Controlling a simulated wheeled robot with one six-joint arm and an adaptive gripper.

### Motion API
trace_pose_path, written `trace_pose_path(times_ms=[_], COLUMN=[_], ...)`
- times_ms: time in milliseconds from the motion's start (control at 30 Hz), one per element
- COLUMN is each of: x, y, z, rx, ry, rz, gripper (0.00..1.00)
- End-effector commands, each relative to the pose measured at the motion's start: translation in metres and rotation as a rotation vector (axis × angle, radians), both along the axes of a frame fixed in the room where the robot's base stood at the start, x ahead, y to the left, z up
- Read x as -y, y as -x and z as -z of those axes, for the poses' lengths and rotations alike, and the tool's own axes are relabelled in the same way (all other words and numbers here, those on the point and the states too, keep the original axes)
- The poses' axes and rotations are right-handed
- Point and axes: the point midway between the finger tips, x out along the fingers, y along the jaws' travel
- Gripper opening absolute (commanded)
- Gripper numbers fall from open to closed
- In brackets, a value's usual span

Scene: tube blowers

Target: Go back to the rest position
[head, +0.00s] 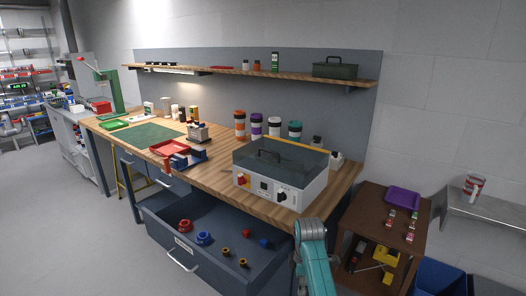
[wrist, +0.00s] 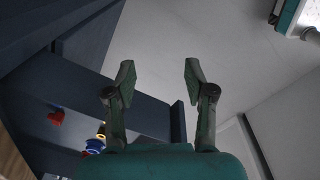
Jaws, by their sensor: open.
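My gripper (wrist: 160,80) shows in the wrist view with its two dark fingers spread apart and nothing between them. Beyond the fingers are the grey floor and the dark blue side of the open drawer. In the head view a teal link of my arm rises at the bottom, in front of the workbench and right of the drawer; the fingers are not visible there.
The open drawer (head: 163,231) juts out from the workbench (head: 222,177) and holds red, blue and yellow parts. A grey-white box (head: 303,188) with a clear lid stands on the bench. A brown shelf unit (head: 364,207) stands at right. The floor at left is clear.

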Motion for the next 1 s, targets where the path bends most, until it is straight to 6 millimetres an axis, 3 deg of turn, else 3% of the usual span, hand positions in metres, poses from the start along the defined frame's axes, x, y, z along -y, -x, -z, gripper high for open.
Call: trace_pose_path(times_ms=[267,433,700,1000], x=[0.005,0.011,0.022,0.033], y=[0.022,0.047,0.111,0.195], z=[0.048,0.091,0.161,0.202], rx=[0.062,0.126,0.269,0.422], ry=[-0.012,-0.028,-0.081,-0.166], rz=[0.08,0.16,0.335,0.523], gripper=[0.54,0.54,0.54,0.54])
